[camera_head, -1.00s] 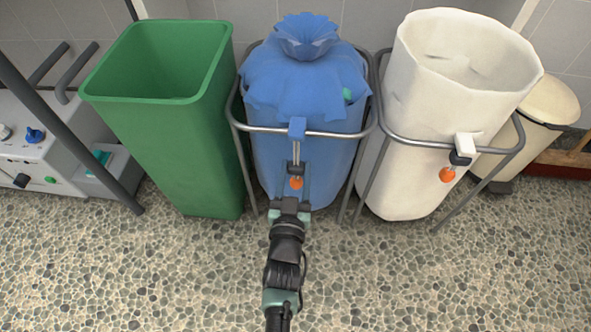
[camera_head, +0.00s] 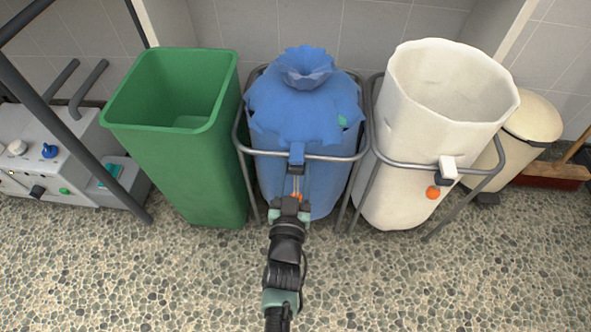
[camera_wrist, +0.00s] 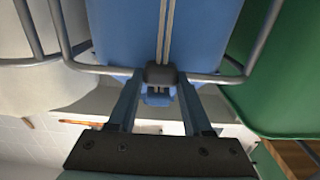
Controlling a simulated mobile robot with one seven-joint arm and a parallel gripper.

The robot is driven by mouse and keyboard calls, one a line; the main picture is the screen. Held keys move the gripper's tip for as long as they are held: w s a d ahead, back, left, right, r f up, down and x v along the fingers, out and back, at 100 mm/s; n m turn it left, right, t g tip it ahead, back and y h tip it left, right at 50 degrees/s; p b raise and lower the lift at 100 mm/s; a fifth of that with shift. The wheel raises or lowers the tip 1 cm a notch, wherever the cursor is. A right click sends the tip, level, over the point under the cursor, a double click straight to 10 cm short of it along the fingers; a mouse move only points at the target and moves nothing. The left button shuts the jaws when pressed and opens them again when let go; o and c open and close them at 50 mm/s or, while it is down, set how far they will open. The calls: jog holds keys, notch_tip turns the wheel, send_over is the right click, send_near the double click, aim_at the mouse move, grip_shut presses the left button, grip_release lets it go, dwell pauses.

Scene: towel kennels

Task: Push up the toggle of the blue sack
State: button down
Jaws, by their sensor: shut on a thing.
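The blue sack (camera_head: 305,108) hangs in a metal ring frame, its top gathered into a ruffled neck. A blue block (camera_head: 297,152) sits at the front of the ring. The dark toggle (camera_wrist: 160,75) is on two pale cords (camera_wrist: 163,30), close by the blue block (camera_wrist: 157,97) in the upside-down wrist view; I cannot tell whether they touch. My gripper (camera_wrist: 160,82) is shut on the toggle, one finger at each side. In the head view my gripper (camera_head: 297,175) hides most of the toggle and part of an orange ball (camera_head: 297,196).
A green bin (camera_head: 185,150) stands to the left. A white sack (camera_head: 410,130) in its own frame, with an orange ball (camera_head: 433,192), stands close to the right. A cream pedal bin (camera_head: 535,120) and a grey machine (camera_head: 60,155) flank them. The pebbled floor in front is clear.

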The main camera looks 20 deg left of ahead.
jog(key=shift+r, duration=0.15)
jog(key=shift+c, duration=1.6)
grip_release()
jog(key=p+v, duration=0.4)
jog(key=v, duration=0.9)
jog(key=shift+p, duration=0.35)
